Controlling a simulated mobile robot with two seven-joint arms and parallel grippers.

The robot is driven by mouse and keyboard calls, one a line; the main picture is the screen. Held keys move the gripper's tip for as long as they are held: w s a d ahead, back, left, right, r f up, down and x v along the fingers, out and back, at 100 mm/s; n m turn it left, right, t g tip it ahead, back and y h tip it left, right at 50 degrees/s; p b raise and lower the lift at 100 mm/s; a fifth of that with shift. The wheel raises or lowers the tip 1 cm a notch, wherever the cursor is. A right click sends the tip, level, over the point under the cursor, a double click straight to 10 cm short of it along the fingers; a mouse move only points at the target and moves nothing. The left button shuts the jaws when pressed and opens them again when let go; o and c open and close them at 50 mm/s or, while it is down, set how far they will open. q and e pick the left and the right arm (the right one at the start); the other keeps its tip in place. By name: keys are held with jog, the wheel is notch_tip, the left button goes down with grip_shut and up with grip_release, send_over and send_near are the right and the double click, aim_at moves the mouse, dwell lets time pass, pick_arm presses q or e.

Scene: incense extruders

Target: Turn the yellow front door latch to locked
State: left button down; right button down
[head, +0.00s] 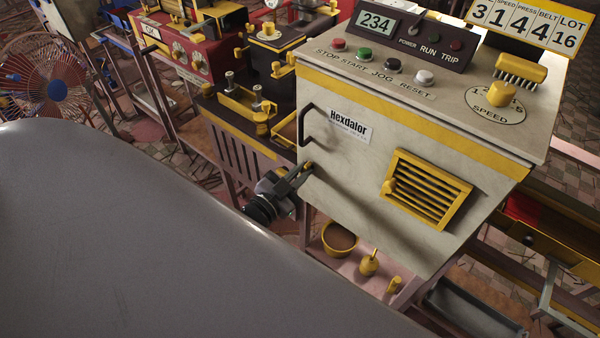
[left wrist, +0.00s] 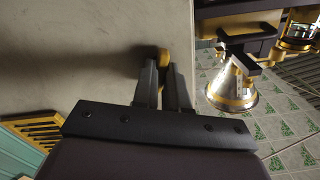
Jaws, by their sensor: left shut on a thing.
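The yellow front door latch (head: 310,164) is a small knob on the left edge of the pale cabinet door (head: 345,185), below the black door handle (head: 306,122). My left gripper (head: 303,172) reaches it from the front left, with its fingertips at the door. In the left wrist view the yellow latch (left wrist: 163,56) shows between the tips of the fingers (left wrist: 165,75), which are shut on it. The fingers hide most of the latch, so I cannot tell its exact angle. The door lies flush with the cabinet front. My right gripper is not in view.
A yellow louvred vent (head: 428,190) stands out from the door on the right. Control buttons and a speed knob (head: 502,94) are on the cabinet top. A yellow bowl (head: 340,238) and small bottle (head: 369,263) stand on a shelf below. Another machine (head: 240,105) stands at left.

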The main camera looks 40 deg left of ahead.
pick_arm(q)
jog(key=c, duration=1.2)
grip_release()
jog(key=shift+o, duration=0.2)
jog(key=shift+s, duration=0.1)
jog(key=s, duration=0.7)
jog(key=shift+a, duration=0.3)
jog(key=s+d+f+n+g, duration=0.1)
jog(key=s+d+f+g, duration=0.1)
jog(key=s+d, duration=0.3)
jog(key=s+d+f+n+g+h, duration=0.1)
jog(key=s+d+f+g, duration=0.2)
jog(key=s+d+g, duration=0.2)
jog(key=shift+s+f+n+g, duration=0.3)
jog(key=shift+s+f, duration=0.05)
jog(key=shift+s, duration=0.3)
